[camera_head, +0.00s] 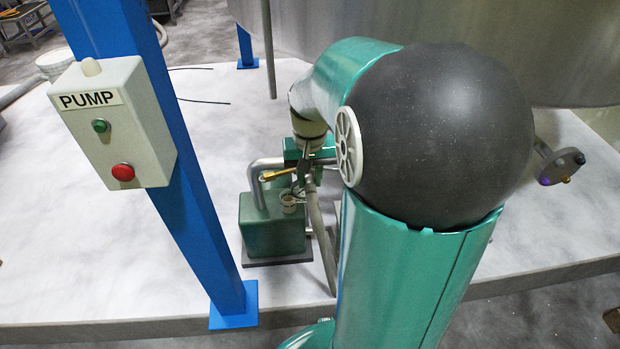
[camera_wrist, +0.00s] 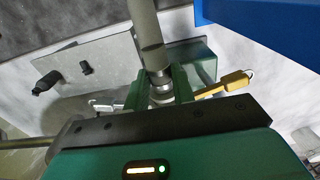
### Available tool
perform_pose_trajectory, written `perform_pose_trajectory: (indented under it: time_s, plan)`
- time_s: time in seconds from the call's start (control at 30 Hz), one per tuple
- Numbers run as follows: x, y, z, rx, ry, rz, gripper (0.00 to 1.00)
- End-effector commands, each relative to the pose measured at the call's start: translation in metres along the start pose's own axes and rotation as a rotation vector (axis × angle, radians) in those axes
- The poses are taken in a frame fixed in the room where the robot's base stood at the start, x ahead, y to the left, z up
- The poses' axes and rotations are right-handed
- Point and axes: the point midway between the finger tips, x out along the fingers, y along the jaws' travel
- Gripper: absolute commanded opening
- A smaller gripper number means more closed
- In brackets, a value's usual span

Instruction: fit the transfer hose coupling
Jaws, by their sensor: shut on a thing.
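My gripper (camera_wrist: 161,90) is shut on the metal hose coupling (camera_wrist: 161,82), with one green finger on each side. The grey transfer hose (camera_wrist: 147,25) runs from the coupling toward the top of the wrist view. In the head view the hose (camera_head: 321,240) hangs down beside the green pump (camera_head: 270,228). A brass lever (camera_wrist: 225,84) sticks out right of the fingers, and a silvery lever (camera_wrist: 106,105) shows at their left. A small round fitting (camera_head: 288,203) shows on the pump's top, below my gripper (camera_head: 304,172). The coupling's mating end is hidden.
A blue post (camera_head: 195,190) carries the PUMP box (camera_head: 115,125) with green and red buttons, left of the pump. A bent metal pipe (camera_head: 256,178) rises from the pump. A large steel tank (camera_head: 300,35) stands behind. The pale platform (camera_head: 80,240) is mostly clear at left.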

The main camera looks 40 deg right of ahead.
Motion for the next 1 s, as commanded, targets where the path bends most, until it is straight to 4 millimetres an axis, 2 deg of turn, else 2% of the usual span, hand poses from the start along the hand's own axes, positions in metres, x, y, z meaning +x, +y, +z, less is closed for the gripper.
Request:
perform_pose_trajectory:
  time_s: [0.63,0.67,0.77,0.8,1.0]
  plan:
    - [0.0000,0.0003,-0.0098,0.001,0.001,0.000,0.01]
    - [-0.0001,0.0003,-0.0098,0.001,0.002,0.000,0.27]
    - [0.0000,0.0003,-0.0097,0.001,0.001,0.000,0.46]
    - [0.0000,0.0003,-0.0096,0.001,0.001,0.000,0.50]
    - [0.0004,0.0003,-0.0093,0.001,0.000,0.000,0.50]
